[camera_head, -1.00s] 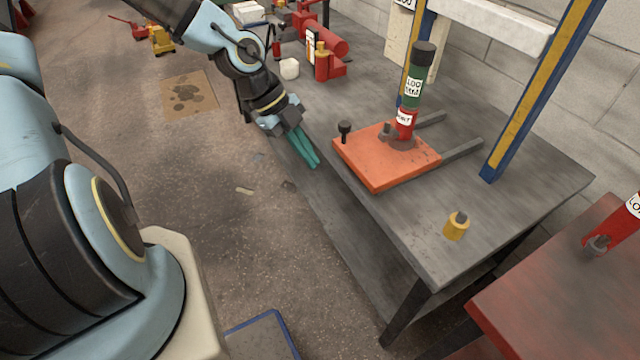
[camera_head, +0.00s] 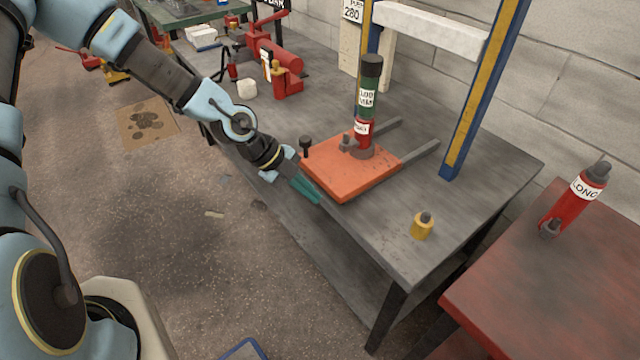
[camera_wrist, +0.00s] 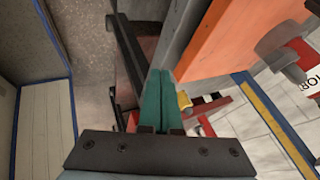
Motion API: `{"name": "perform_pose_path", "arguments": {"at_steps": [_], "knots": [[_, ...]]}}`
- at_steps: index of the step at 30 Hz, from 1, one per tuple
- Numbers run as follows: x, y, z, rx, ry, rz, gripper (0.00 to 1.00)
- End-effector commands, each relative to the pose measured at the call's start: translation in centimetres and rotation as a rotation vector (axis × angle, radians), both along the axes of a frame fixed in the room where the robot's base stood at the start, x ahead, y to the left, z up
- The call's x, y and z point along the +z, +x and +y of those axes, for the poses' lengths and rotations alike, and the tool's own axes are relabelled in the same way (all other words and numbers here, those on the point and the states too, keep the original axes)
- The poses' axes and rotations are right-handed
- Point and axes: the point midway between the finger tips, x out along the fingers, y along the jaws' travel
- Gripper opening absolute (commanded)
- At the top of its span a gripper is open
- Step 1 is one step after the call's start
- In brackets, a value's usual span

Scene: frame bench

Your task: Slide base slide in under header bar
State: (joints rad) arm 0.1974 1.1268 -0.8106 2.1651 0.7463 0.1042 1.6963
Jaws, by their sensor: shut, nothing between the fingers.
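The base slide is an orange plate (camera_head: 345,172) on two grey rails on the bench, with a black knob (camera_head: 305,143) at its left corner. A red and green cylinder with a dark top (camera_head: 367,100) stands upright on it. The white header bar (camera_head: 430,32) spans two blue and yellow posts behind the slide. My gripper (camera_head: 307,190) has teal fingers, shut and empty, at the plate's front left edge; I cannot tell whether they touch it. In the wrist view the closed fingers (camera_wrist: 159,100) point along the bench edge, with the orange plate (camera_wrist: 230,35) to the right.
A yellow fitting (camera_head: 422,226) sits near the bench's front right corner. A red table (camera_head: 560,290) at right bears a red cylinder marked LONG (camera_head: 576,200). Red tools (camera_head: 280,70) and a white block (camera_head: 247,89) lie further left on the bench (camera_head: 440,250). Rails beyond the slide look bare.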

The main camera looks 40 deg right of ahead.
Motion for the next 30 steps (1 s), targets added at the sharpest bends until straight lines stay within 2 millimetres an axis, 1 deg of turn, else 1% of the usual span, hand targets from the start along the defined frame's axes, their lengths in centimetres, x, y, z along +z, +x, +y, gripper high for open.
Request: {"name": "perform_pose_path", "arguments": {"at_steps": [1,6,10,19,21,23,25,30], "knots": [[0.4,-0.1,-0.8,-0.002,-0.001,0.000,0.00],[0.3,-0.1,-2.4,0.000,0.000,0.000,0.00],[0.2,-0.2,-2.7,0.001,0.000,0.000,0.00],[0.1,-0.1,-2.8,0.001,0.000,0.000,0.00],[0.0,-0.1,-3.2,0.000,-0.001,0.000,0.00],[-0.1,-0.2,-4.1,0.000,-0.001,0.000,0.00],[-0.2,-0.3,-5.8,-0.001,-0.004,-0.003,0.00],[-0.4,-0.6,-10.8,-0.001,-0.005,-0.001,0.00]]}}
